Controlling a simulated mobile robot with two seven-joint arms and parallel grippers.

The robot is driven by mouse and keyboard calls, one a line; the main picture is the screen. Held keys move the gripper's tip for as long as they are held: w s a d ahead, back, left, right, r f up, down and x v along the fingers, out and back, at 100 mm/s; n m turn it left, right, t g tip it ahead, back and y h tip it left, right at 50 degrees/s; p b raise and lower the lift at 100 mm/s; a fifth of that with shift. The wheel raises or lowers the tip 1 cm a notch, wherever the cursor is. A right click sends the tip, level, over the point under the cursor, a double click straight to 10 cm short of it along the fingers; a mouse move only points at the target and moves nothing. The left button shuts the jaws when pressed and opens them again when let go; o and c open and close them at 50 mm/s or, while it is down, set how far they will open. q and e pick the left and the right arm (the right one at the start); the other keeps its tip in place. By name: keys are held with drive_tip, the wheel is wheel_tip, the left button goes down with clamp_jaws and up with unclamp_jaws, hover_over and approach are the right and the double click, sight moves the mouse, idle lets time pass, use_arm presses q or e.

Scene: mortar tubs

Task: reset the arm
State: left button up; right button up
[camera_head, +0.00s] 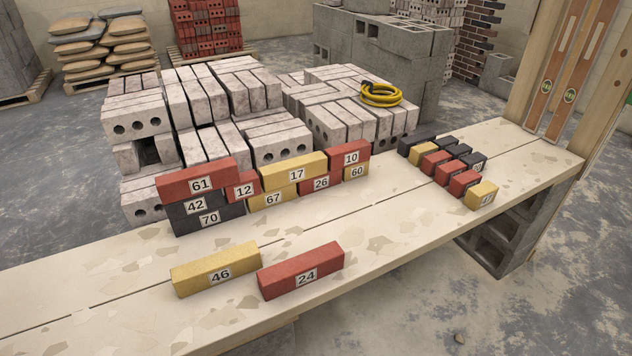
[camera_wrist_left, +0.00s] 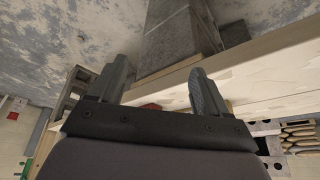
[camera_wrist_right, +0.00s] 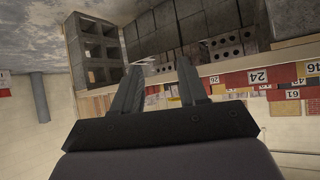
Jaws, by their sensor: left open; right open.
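In the left wrist view my left gripper (camera_wrist_left: 155,95) is open, with nothing between its fingers. In the right wrist view my right gripper (camera_wrist_right: 157,90) is open and empty too. Neither gripper shows in the head view. On the plank bench (camera_head: 95,290) a yellow block 46 (camera_head: 215,267) and a red block 24 (camera_head: 301,270) lie side by side near the front edge. Behind them stands a stacked row of numbered blocks, with red 61 (camera_head: 197,180) on top at the left and red 10 (camera_head: 350,157) at the right.
Several small blocks (camera_head: 458,183) lie in two rows at the bench's right. Grey blocks (camera_head: 513,226) support that end, by a wooden post (camera_head: 545,60) with levels. Pale brick stacks (camera_head: 240,90), one with a yellow hose (camera_head: 380,94), stand behind. The front left bench is clear.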

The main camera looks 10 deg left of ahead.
use_arm(q)
drive_tip(key=w+d+f+t+h+b, duration=0.1)
drive_tip(key=w+d+f+t+b, duration=0.2)
drive_tip(key=f, duration=0.5)
drive_tip(key=w+d+f+t+h+b, duration=0.1)
drive_tip(key=w+f+t+b, duration=0.15)
drive_tip(key=f+b, duration=0.4)
wheel_tip(320, 180, up, 15)
drive_tip(key=a+p, duration=0.2)
drive_tip(key=p, duration=1.7)
drive_tip(key=shift+s+r, duration=0.15)
drive_tip(key=shift+s, duration=0.3)
